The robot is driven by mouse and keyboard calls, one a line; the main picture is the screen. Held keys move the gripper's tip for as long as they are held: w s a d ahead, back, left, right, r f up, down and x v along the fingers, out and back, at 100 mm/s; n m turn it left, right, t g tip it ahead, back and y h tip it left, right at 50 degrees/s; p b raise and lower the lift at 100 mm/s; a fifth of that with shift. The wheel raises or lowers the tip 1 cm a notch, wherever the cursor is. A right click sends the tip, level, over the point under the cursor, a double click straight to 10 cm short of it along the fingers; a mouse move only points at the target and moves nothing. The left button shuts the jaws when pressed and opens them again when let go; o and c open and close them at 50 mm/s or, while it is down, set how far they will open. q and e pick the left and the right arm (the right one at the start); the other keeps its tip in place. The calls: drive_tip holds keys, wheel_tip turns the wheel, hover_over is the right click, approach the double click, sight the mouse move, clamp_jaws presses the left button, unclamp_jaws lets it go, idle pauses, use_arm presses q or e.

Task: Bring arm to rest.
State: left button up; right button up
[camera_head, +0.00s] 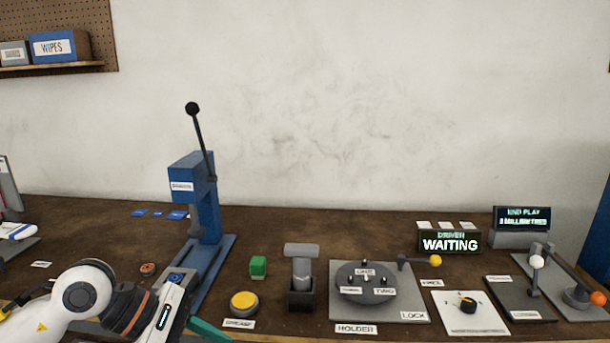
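My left arm comes in from the lower left, with white links and a dark joint. Its wrist end, my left gripper (185,328), is low at the bottom edge, in front of the blue lever press (198,205). The fingers are mostly cut off by the picture's edge, so I cannot tell whether they are open or shut, or whether they hold anything. A green piece (208,331) shows beside the wrist; I cannot tell whether it is part of the gripper. My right gripper is not in view.
A yellow button (244,303), a green block (258,266) and a grey hammer-like piece in a black holder (301,299) stand right of the press. A round dark plate (366,270) sits on a grey base. A sign (450,242) reads "DRIVER WAITING". Levers (537,263) stand far right.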

use_arm(q)
drive_tip(key=s+d+r+n+t+h, duration=0.1)
drive_tip(key=d+r+n+t+h, duration=0.5)
drive_tip(key=d+r+n+h, duration=0.4)
drive_tip(key=w+a+f+n+t+y, duration=0.1)
drive_tip(key=w+a+n+t+y, duration=0.1)
drive_tip(key=a+n+t, duration=0.5)
drive_tip(key=w+n+t+y, duration=0.2)
drive_tip(key=n+t+y, duration=0.15)
drive_tip(key=n, duration=0.65)
drive_tip(key=a+f+n+y, duration=0.5)
drive_tip(key=f+n+y, duration=0.2)
drive_tip(key=n, duration=0.2)
drive_tip(key=a+f+n+y, duration=0.4)
drive_tip(key=f+n+y, duration=0.2)
drive_tip(key=f+n, duration=0.25)
drive_tip(key=s+f+n+g, duration=0.9)
drive_tip(key=s+f+g, duration=0.6)
drive_tip(key=s+f, duration=0.6)
wheel_tip(320, 180, down, 20)
drive_tip(key=s+p, duration=0.1)
drive_tip(key=p, duration=0.1)
drive_tip(key=s+a+f+g+p, duration=0.1)
drive_tip(key=s+f, duration=0.7)
drive_tip(key=s+a+f+g+p, duration=0.1)
drive_tip(key=s+a+f, duration=0.1)
drive_tip(key=s+f, duration=0.6)
drive_tip(key=shift+s+a+m+y, duration=0.3)
drive_tip(key=shift+s+m+y, duration=0.15)
drive_tip(key=shift+s, duration=0.15)
